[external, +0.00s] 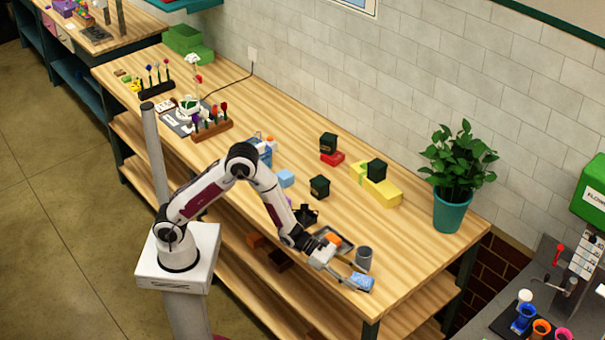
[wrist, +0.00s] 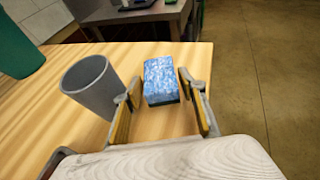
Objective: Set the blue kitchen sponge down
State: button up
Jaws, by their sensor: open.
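The blue kitchen sponge (wrist: 161,79) is a mottled blue block lying on the wooden table near its end edge. It also shows in the external view (external: 362,281), at the front right end of the table. My gripper (wrist: 158,93) is open, with one finger on each side of the sponge in the wrist view. The left finger is very close to the sponge; I cannot tell whether it touches. In the external view my gripper (external: 350,276) is low over the table at the sponge.
A grey cup (wrist: 91,85) stands just left of my gripper; it also shows in the external view (external: 364,258). A potted plant (external: 452,207) stands at the back right. Yellow (external: 384,190) and dark boxes (external: 319,187) are farther back. The table edge is close beyond the sponge.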

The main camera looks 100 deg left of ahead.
jog(key=shift+r, duration=0.15)
jog(key=shift+v, duration=6)
jog(key=shift+a, duration=0.1)
